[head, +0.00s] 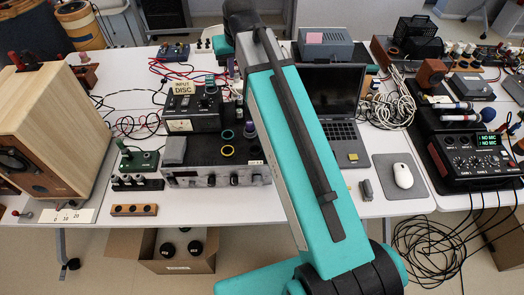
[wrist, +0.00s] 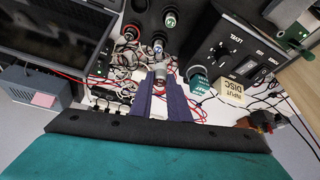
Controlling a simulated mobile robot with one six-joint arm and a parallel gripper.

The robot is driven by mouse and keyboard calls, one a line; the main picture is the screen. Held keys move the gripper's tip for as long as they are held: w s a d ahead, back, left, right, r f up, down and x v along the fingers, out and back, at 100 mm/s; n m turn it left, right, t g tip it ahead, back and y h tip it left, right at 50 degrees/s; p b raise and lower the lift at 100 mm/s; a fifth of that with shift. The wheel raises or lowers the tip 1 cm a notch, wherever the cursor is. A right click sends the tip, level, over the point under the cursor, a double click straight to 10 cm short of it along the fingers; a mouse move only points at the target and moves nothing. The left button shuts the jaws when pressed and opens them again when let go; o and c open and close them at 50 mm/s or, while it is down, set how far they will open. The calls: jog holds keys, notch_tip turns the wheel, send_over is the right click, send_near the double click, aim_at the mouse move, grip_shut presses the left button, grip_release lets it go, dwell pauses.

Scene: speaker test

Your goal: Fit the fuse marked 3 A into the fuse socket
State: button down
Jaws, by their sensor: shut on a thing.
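In the wrist view my gripper (wrist: 160,80) has two purple fingers, closed on a small silver-grey piece (wrist: 160,68). The piece could be a fuse, but no marking on it is readable. A glass-like part with a bright end (wrist: 158,45) shows just beyond the fingertips; I cannot tell whether it is joined to the held piece. A similar part with a green ring (wrist: 170,18) stands farther off on a black unit. In the head view my gripper is not clearly seen near the teal arm. I cannot pick out the fuse socket or a 3 A mark.
A box labelled INPUT DISC (head: 182,88) and a black-topped amplifier (head: 205,160) stand left of my arm. A laptop (head: 335,95) is on the right. A wooden block with holes (head: 134,210) lies at the front edge. Red and black cables run across the table behind.

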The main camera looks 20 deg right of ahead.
jog(key=s+d+f, duration=0.2)
jog(key=s+f, duration=0.2)
jog(key=f, duration=0.2)
jog(key=shift+s+f, duration=0.3)
jog(key=shift+s, duration=0.1)
jog(key=shift+d, duration=0.2)
